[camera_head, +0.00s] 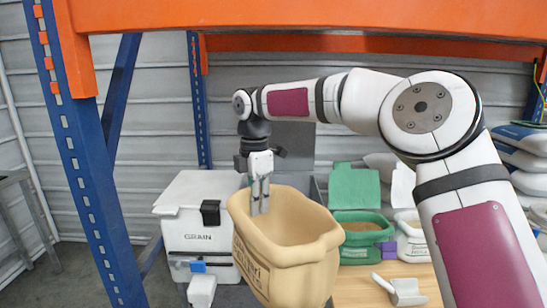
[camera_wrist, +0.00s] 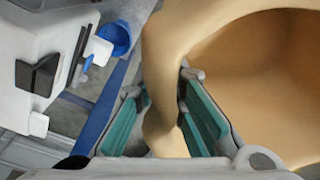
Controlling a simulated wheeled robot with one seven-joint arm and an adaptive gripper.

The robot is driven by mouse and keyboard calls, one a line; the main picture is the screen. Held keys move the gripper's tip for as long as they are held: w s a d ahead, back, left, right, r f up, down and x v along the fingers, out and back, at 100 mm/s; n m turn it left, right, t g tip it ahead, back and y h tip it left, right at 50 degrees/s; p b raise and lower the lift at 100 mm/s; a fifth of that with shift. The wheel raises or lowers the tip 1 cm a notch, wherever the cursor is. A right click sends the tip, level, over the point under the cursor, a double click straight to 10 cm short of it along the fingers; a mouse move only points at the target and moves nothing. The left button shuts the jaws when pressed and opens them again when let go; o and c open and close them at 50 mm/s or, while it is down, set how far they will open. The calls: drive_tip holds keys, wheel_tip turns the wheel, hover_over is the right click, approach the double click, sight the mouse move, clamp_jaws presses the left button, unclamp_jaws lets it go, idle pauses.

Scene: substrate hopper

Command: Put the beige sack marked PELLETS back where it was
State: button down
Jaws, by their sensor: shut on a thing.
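The beige sack (camera_head: 300,265) is wide-mouthed and open at the top, in the lower middle of the head view. Dark print shows on its left side but is only partly legible. My gripper (camera_head: 260,205) points down and is shut on the sack's left rim wall, one finger inside and one outside. In the wrist view the sack (camera_wrist: 260,60) fills the right side, and its rim passes between the teal finger pads of my gripper (camera_wrist: 160,110). The sack's base is cut off by the picture's lower edge, so I cannot tell whether it touches anything.
A white box marked GRAIN (camera_head: 197,218) stands left of the sack. To the right are a green sack (camera_head: 362,228), a white sack (camera_head: 412,246) and a white scoop (camera_head: 404,292) on a wooden surface (camera_head: 360,290). A blue rack post (camera_head: 92,190) and orange beam (camera_head: 330,15) frame the space.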

sight(284, 246)
drive_tip(key=d+f+m, duration=0.6)
drive_tip(key=d+f, duration=0.1)
drive_tip(key=shift+s+m, duration=0.25)
drive_tip(key=shift+m, duration=0.05)
drive_tip(key=s+d+f+m, duration=1.1)
drive_tip(key=d+f+m, duration=0.3)
drive_tip(key=d+m, duration=0.2)
drive_tip(key=shift+f+m, duration=0.15)
drive_tip(key=shift+m, duration=0.65)
drive_tip(key=shift+w, duration=0.1)
